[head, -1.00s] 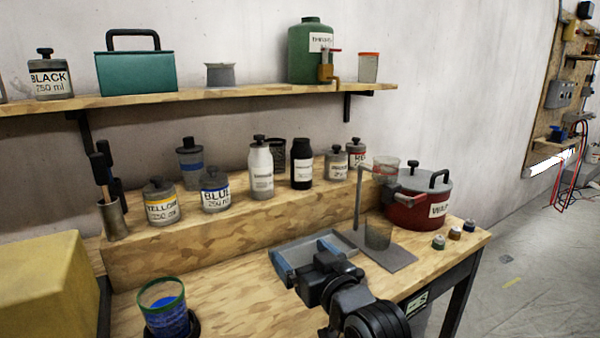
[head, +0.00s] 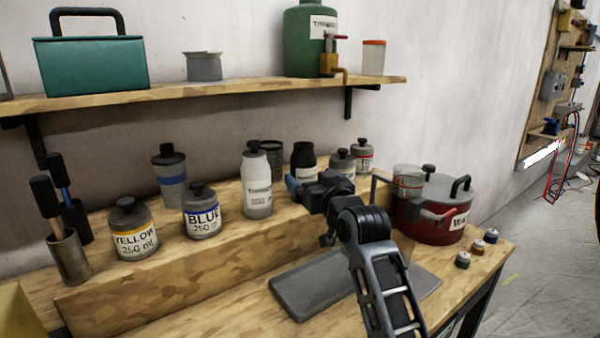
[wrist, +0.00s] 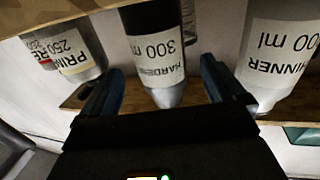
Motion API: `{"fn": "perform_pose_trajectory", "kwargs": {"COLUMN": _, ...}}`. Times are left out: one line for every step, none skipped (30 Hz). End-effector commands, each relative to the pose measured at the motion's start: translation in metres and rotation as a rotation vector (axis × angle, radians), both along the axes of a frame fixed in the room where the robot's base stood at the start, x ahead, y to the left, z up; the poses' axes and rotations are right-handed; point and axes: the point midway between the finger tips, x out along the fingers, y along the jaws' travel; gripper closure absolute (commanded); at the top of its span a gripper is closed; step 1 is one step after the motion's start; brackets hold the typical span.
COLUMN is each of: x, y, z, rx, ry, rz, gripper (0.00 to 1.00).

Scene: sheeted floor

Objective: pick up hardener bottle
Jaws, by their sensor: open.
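The hardener bottle (head: 303,153) is dark with a black cap. It stands on the raised wooden step in the head view, its lower part hidden behind my gripper (head: 308,187). In the wrist view, which is upside down, the hardener bottle (wrist: 152,22) shows its white "HARDENER 300 ml" label. My open gripper (wrist: 163,82) has one blue finger on each side of it in that picture. The jaws look empty. I cannot tell how far the fingers reach along the bottle.
A white thinner bottle (head: 257,178) stands to the left of the hardener. A primer can (head: 342,162) and a red-label can (head: 364,156) stand to its right. A red pot (head: 430,225) is farther right. A grey tray (head: 300,292) lies below on the bench. The shelf (head: 210,92) runs above.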

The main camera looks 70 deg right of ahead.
Motion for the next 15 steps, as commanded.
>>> {"fn": "perform_pose_trajectory", "kwargs": {"x": 0.004, "y": -0.004, "z": 0.001, "rx": 0.000, "ry": 0.000, "rz": 0.000, "gripper": 0.04}}
{"fn": "perform_pose_trajectory", "kwargs": {"x": 0.007, "y": -0.007, "z": 0.001, "rx": 0.000, "ry": 0.000, "rz": 0.000, "gripper": 0.04}}
{"fn": "perform_pose_trajectory", "kwargs": {"x": 0.010, "y": -0.010, "z": 0.001, "rx": 0.000, "ry": 0.000, "rz": 0.000, "gripper": 0.04}}
{"fn": "perform_pose_trajectory", "kwargs": {"x": 0.012, "y": -0.011, "z": 0.001, "rx": -0.001, "ry": 0.001, "rz": 0.000, "gripper": 0.04}}
{"fn": "perform_pose_trajectory", "kwargs": {"x": 0.014, "y": -0.013, "z": 0.001, "rx": -0.001, "ry": 0.001, "rz": 0.000, "gripper": 0.04}}
{"fn": "perform_pose_trajectory", "kwargs": {"x": 0.016, "y": -0.016, "z": 0.001, "rx": 0.000, "ry": 0.001, "rz": 0.000, "gripper": 0.04}}
{"fn": "perform_pose_trajectory", "kwargs": {"x": 0.019, "y": -0.018, "z": 0.002, "rx": -0.001, "ry": 0.001, "rz": 0.000, "gripper": 0.04}}
{"fn": "perform_pose_trajectory", "kwargs": {"x": 0.022, "y": -0.021, "z": 0.002, "rx": -0.001, "ry": 0.001, "rz": 0.000, "gripper": 0.04}}
{"fn": "perform_pose_trajectory", "kwargs": {"x": 0.026, "y": -0.025, "z": 0.002, "rx": -0.001, "ry": 0.002, "rz": 0.000, "gripper": 0.04}}
{"fn": "perform_pose_trajectory", "kwargs": {"x": 0.029, "y": -0.029, "z": 0.002, "rx": 0.000, "ry": 0.001, "rz": -0.001, "gripper": 0.04}}
{"fn": "perform_pose_trajectory", "kwargs": {"x": 0.032, "y": -0.032, "z": 0.002, "rx": -0.001, "ry": 0.002, "rz": -0.001, "gripper": 0.04}}
{"fn": "perform_pose_trajectory", "kwargs": {"x": 0.037, "y": -0.036, "z": 0.002, "rx": -0.001, "ry": 0.001, "rz": -0.001, "gripper": 0.04}}
{"fn": "perform_pose_trajectory", "kwargs": {"x": 0.040, "y": -0.038, "z": 0.001, "rx": 0.000, "ry": 0.001, "rz": 0.000, "gripper": 0.04}}
{"fn": "perform_pose_trajectory", "kwargs": {"x": 0.042, "y": -0.040, "z": 0.001, "rx": -0.001, "ry": 0.001, "rz": 0.000, "gripper": 0.04}}
{"fn": "perform_pose_trajectory", "kwargs": {"x": 0.045, "y": -0.043, "z": 0.001, "rx": 0.001, "ry": 0.001, "rz": 0.000, "gripper": 0.04}}
